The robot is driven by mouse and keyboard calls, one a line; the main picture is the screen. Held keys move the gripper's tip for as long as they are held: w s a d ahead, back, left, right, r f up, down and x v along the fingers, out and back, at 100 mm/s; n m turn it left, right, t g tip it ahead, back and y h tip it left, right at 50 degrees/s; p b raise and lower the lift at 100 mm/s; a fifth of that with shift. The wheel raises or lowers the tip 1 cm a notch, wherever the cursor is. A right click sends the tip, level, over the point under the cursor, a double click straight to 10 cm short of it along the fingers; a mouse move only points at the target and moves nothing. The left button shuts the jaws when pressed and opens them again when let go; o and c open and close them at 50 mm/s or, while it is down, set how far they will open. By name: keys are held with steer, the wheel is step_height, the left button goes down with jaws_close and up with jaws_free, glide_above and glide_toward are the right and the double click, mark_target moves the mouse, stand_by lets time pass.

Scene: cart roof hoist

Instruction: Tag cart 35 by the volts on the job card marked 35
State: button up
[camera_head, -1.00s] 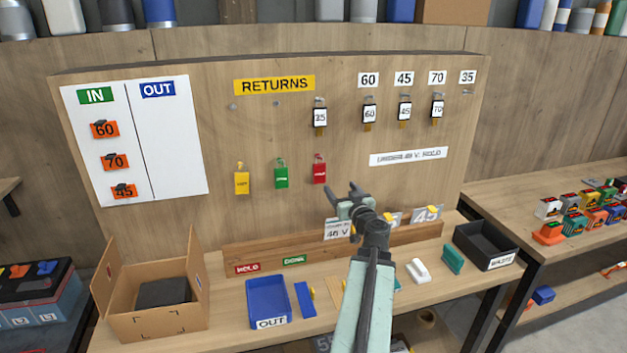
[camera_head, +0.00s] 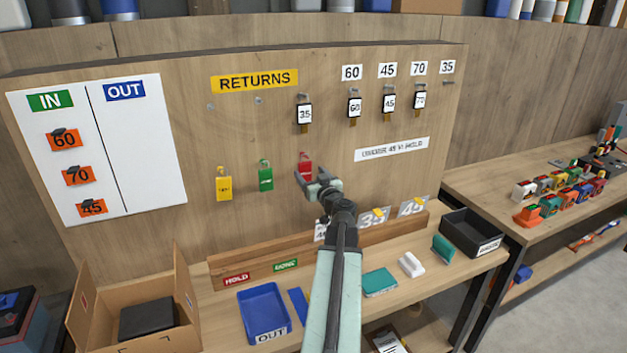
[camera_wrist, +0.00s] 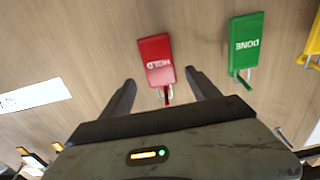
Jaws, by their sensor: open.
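My gripper (camera_head: 318,186) is open in front of the red HOLD tag (camera_head: 305,165), which hangs on the board. In the wrist view the red tag (camera_wrist: 155,60) lies between and beyond the two open fingers (camera_wrist: 160,90); I cannot tell whether they touch it. The green DONE tag (camera_head: 265,176) hangs to its left, and it also shows in the wrist view (camera_wrist: 244,45). A key tag marked 35 (camera_head: 304,114) hangs under RETURNS. A card marked 35 (camera_head: 374,218) stands on the ledge beside one marked 45 (camera_head: 412,207). Another card is mostly hidden by my arm.
The board (camera_head: 240,130) carries a sign (camera_head: 392,149) reading under 45 V: hold, its figures slightly blurred. Key tags (camera_head: 354,105) hang under the number labels. A blue OUT tray (camera_head: 265,310), an open cardboard box (camera_head: 90,305) and a black bin (camera_head: 470,235) stand on the bench.

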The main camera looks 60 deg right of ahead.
mark_target(306, 168)
steer(key=x, duration=0.3)
steer(key=shift+w+d, duration=0.15)
steer(key=shift+w, duration=0.05)
jaws_close()
steer(key=shift+r+p, duration=0.4)
steer(key=shift+s, duration=0.1)
steer(key=shift+s+a+r+p, duration=0.3)
steer(key=shift+s+a, duration=0.5)
steer(key=shift+s, duration=0.15)
steer(key=shift+s+a+r+p, duration=0.3)
steer(key=shift+s+a, duration=0.45)
steer(key=shift+s, duration=0.15)
steer(key=shift+v, duration=2.45)
